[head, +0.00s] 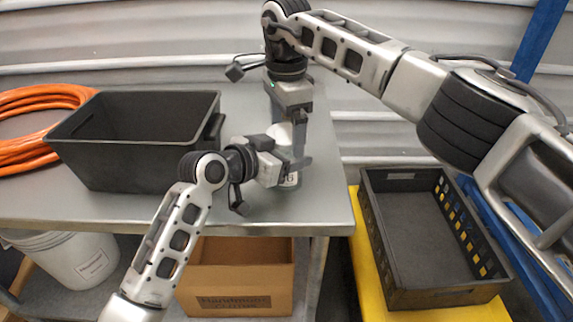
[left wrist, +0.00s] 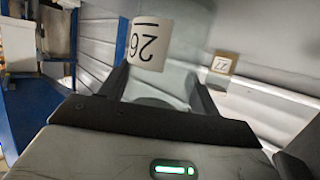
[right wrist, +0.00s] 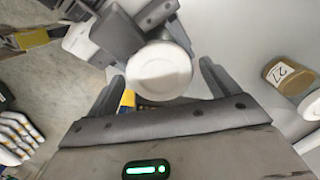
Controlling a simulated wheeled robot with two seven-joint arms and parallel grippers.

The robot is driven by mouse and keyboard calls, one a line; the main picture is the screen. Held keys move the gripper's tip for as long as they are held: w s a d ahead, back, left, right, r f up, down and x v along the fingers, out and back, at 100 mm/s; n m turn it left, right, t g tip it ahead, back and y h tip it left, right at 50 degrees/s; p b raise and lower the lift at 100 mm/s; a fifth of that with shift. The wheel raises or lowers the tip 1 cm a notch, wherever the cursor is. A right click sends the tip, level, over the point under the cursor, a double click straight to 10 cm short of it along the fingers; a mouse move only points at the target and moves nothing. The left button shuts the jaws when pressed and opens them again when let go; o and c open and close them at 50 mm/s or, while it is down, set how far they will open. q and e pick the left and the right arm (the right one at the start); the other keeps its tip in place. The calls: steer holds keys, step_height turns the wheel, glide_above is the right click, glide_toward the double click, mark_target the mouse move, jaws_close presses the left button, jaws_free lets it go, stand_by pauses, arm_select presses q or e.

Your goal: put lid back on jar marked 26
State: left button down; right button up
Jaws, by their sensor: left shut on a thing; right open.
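The clear jar marked 26 (head: 291,180) stands on the grey table near its right edge. Its label also shows upside down in the left wrist view (left wrist: 150,44). My left gripper (head: 284,172) is shut on the jar from the left side. A white round lid (right wrist: 160,72) lies between the fingers of my right gripper (right wrist: 158,85), which is open and points down from above. In the head view the lid (head: 284,134) is at the jar's top, partly hidden by the fingers. I cannot tell whether it is seated.
A brown jar marked 27 (right wrist: 284,72) is near the right gripper, with another white lid (right wrist: 313,105) beside it. A black bin (head: 140,130) and orange hose (head: 30,115) are on the table's left. A black crate (head: 440,298) is at the right.

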steer(key=shift+f, duration=0.25)
steer(key=c, duration=1)
steer(key=m, duration=0.3)
steer(key=o, duration=1.1)
steer(key=shift+r, duration=0.1)
